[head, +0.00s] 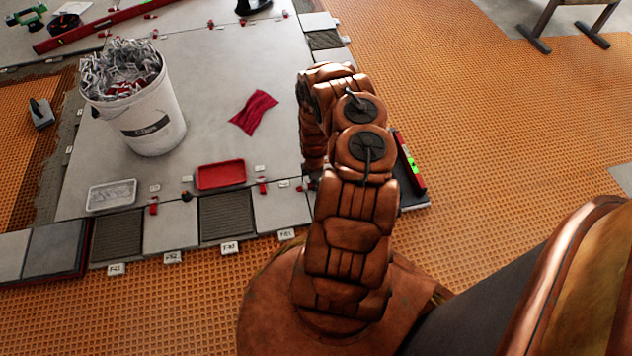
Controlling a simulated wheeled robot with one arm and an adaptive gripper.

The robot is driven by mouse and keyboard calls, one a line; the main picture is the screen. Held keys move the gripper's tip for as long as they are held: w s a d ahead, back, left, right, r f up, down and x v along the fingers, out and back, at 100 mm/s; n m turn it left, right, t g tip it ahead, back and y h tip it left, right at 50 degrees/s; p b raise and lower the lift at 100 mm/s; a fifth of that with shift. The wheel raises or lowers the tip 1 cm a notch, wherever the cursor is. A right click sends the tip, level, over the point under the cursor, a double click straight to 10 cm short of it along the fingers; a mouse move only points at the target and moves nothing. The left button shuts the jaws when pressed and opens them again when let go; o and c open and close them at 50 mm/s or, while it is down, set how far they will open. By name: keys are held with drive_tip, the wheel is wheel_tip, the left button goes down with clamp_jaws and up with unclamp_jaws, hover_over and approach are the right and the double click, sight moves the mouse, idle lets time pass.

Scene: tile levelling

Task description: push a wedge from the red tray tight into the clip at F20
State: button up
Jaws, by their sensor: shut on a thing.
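The red tray (221,175) lies on the pale tiles left of my arm; I cannot make out single wedges in it. Small red wedges sit in clips along the tile joints, such as one by a clip (262,187) right of the tray. Little white tags stand along the front tile edge; their print is too small to read surely, so I cannot tell which clip is F20. My arm bends over and down, and only a small dark part of my gripper (312,181) shows beside it, low over the tiles. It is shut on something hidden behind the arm.
A white bucket (149,115) full of clips stands at the left. A clear tray (112,195), a red cloth (254,112) and a red spirit level (410,165) lie around. Orange matting (480,110) is open at the right.

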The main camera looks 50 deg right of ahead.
idle(0.4)
drive_tip(key=o, duration=0.9)
drive_tip(key=shift+c, duration=0.2)
drive_tip(key=shift+r, duration=0.1)
drive_tip(key=shift+d+r, duration=0.1)
drive_tip(key=shift+r, duration=0.7)
wheel_tip(320, 180, up, 10)
drive_tip(key=shift+r, duration=0.15)
